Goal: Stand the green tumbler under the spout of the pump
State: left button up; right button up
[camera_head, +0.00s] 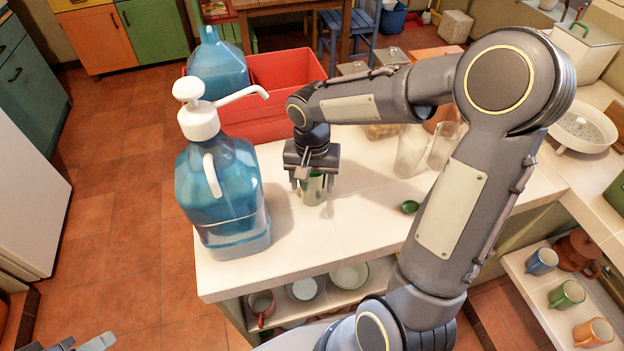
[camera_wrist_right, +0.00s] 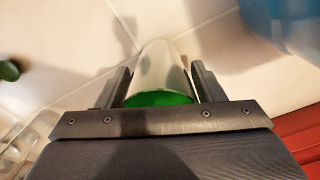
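The green tumbler (camera_head: 313,190) stands upright on the white counter, right of the pump. The blue jug-shaped pump bottle (camera_head: 222,190) has a white pump head, and its spout (camera_head: 245,95) reaches right, ending short of the tumbler in the picture. My right gripper (camera_head: 313,180) points down with its fingers on either side of the tumbler. In the right wrist view the tumbler (camera_wrist_right: 160,75) lies between the fingers, with narrow gaps showing; the grip looks open. My left gripper (camera_head: 82,345) shows only partly at the bottom left, away from the counter.
A red crate (camera_head: 285,70) and another blue jug (camera_head: 217,65) stand behind the pump. A small green item (camera_head: 410,206) lies right of the tumbler. Clear glass containers (camera_head: 412,155) stand behind my right arm. The counter in front of the tumbler is bare.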

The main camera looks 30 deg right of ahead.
jog(key=shift+o, duration=0.8)
jog(key=shift+r, duration=0.1)
jog(key=shift+r+p, duration=0.25)
jog(key=shift+p, duration=0.05)
notch_tip(320, 180, up, 10)
jog(key=s+a+f+n+t+y, duration=0.1)
jog(key=s+a+n+t+y, duration=0.1)
jog(key=s, duration=0.6)
jog(key=s+a+f+n+t+y, duration=0.1)
jog(key=s+a+n+t, duration=0.1)
jog(key=s, duration=0.7)
jog(key=shift+n+t+y, duration=0.4)
jog(key=shift+n+t, duration=0.4)
jog(key=shift+c, duration=0.3)
